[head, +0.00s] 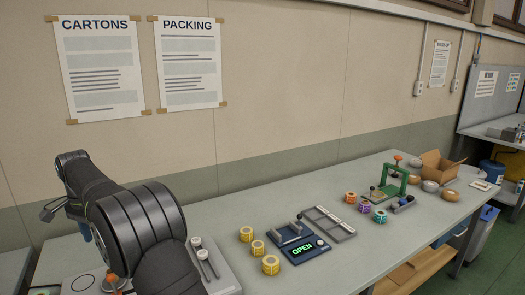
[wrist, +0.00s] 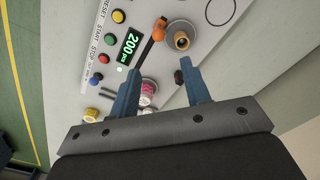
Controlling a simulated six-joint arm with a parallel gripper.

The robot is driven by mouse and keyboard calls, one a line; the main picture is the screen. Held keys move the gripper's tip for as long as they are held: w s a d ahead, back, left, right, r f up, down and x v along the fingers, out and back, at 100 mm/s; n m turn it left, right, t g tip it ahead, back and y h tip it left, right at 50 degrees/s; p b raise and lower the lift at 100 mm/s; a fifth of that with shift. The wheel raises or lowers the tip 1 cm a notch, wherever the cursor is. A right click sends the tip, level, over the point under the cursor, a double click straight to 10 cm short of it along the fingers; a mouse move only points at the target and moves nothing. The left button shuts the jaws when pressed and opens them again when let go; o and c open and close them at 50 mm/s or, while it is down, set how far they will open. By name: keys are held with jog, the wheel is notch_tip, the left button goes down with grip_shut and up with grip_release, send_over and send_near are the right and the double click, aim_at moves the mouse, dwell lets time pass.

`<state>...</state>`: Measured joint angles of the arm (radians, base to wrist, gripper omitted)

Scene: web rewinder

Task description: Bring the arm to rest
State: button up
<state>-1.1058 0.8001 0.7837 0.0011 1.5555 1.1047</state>
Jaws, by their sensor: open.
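My gripper (wrist: 160,70) shows in the wrist view as two blue fingers, spread apart with nothing held between them. Beneath them is a light grey machine panel (wrist: 100,18) with a lit display (wrist: 130,45) reading 200. An orange-knobbed lever (wrist: 158,30) and a brass-coloured spindle (wrist: 181,40) stand just beyond the fingertips. A pink and white roll (wrist: 148,87) shows between the fingers, apparently below them. In the head view my dark arm fills the lower left and hides most of my gripper and the machine.
The long grey bench (head: 330,255) carries several yellow rolls (head: 271,265), a tray unit (head: 305,248) lit OPEN, a green press (head: 394,182) and a cardboard carton (head: 437,166). Coloured buttons (wrist: 106,42) line the panel. The front middle of the bench is clear.

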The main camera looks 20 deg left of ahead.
jog(key=f, duration=1.4)
jog(key=shift+w+d, duration=0.3)
jog(key=w+d, duration=1.3)
notch_tip(320, 180, up, 17)
jog(key=shift+f, duration=0.15)
jog(key=shift+w+d, duration=0.1)
